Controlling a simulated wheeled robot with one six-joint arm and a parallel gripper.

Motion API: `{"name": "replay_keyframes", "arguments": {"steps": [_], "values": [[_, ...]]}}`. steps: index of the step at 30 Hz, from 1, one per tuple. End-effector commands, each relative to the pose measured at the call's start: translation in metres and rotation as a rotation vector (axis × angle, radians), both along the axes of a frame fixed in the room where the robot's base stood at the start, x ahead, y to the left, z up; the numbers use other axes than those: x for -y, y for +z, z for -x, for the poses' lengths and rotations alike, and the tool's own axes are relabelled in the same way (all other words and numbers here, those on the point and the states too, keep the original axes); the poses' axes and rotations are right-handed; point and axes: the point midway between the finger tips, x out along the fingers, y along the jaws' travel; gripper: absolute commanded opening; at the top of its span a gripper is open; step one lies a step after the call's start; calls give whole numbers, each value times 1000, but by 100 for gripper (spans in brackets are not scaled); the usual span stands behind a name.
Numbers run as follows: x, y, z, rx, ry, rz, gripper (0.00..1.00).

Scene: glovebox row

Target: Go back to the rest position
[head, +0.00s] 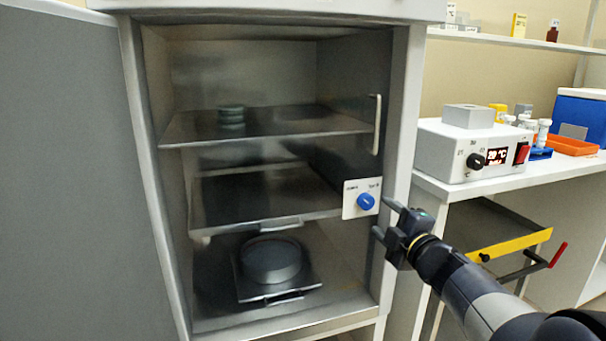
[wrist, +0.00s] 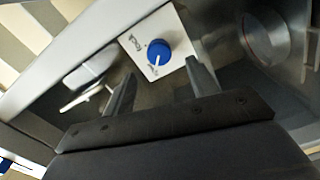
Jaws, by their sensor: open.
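My gripper (head: 384,219) is open and empty at the right side of an open cabinet. It is just beside a blue knob (head: 366,202) on a white plate (head: 350,212) at the cabinet's front right. In the wrist view the knob (wrist: 157,52) lies beyond the two spread fingers (wrist: 160,92), with nothing between them. I cannot tell whether a fingertip touches the plate.
The cabinet (head: 405,110) holds a stack of dishes (head: 231,117) on its upper shelf and a round pan (head: 271,261) below. Its door (head: 70,180) stands open at left. A white heater box (head: 440,150) sits on the right bench, above a yellow-edged tray (head: 510,245).

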Motion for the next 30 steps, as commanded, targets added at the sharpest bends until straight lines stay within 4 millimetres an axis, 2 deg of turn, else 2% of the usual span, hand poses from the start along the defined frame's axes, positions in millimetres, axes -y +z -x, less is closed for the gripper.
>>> {"name": "replay_keyframes", "arguments": {"steps": [3,11,13,30], "values": [[-8,-2,-23,1,2,-1,55],[-23,-2,-68,1,2,0,55],[-22,4,-68,-20,-1,-64,55],[-22,3,-67,-207,-3,-639,55]]}}
